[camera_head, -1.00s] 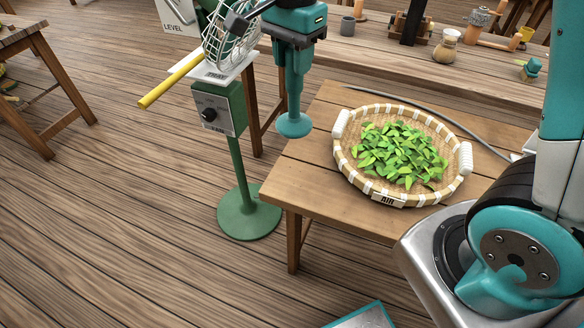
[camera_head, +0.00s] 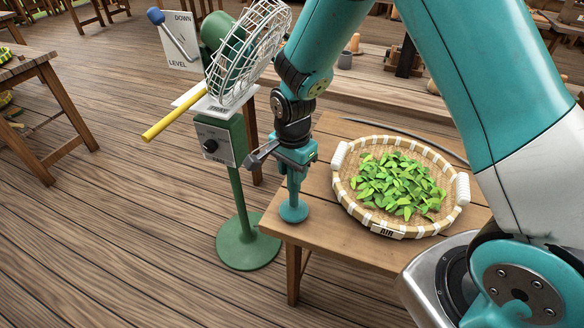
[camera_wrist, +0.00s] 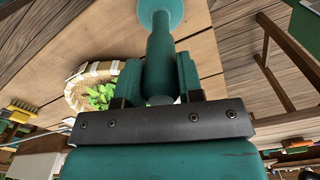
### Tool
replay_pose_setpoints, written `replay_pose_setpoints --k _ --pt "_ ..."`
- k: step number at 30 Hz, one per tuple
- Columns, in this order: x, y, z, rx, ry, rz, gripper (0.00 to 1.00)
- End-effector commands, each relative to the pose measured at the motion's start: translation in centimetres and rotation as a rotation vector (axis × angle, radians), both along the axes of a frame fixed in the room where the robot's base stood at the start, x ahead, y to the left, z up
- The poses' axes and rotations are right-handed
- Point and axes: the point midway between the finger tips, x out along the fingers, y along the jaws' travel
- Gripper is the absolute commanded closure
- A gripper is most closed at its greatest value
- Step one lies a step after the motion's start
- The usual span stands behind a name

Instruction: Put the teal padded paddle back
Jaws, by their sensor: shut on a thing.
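The teal padded paddle (camera_head: 294,211) hangs upright below my gripper (camera_head: 296,168), its round pad downward over the left corner of the wooden table. I cannot tell whether the pad touches the tabletop. In the wrist view the paddle (camera_wrist: 160,45) points away from my gripper (camera_wrist: 158,85), whose two fingers are shut on its handle end.
A woven basket (camera_head: 340,190) of green leaves, labelled AIR, stands on the table (camera_head: 325,228) right of the paddle. A green fan stand (camera_head: 238,195) with a wire cage (camera_head: 250,52), a yellow rod (camera_head: 175,114) and a blue-knobbed lever (camera_head: 172,32) stands close left.

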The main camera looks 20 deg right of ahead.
Motion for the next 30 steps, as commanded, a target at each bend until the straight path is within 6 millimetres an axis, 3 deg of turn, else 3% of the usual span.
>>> replay_pose_setpoints --k 13,14,16,27,30 --pt "0.1 0.0 -0.7 0.0 -0.003 0.0 1.0" --pt "0.0 0.0 -0.6 0.001 -0.002 0.0 0.59" --pt "0.0 0.0 -0.6 0.001 -0.002 0.0 0.43" --pt "0.1 0.0 -0.8 0.0 -0.003 0.0 0.4" --pt "0.2 0.0 0.7 0.001 -0.007 0.0 0.4"
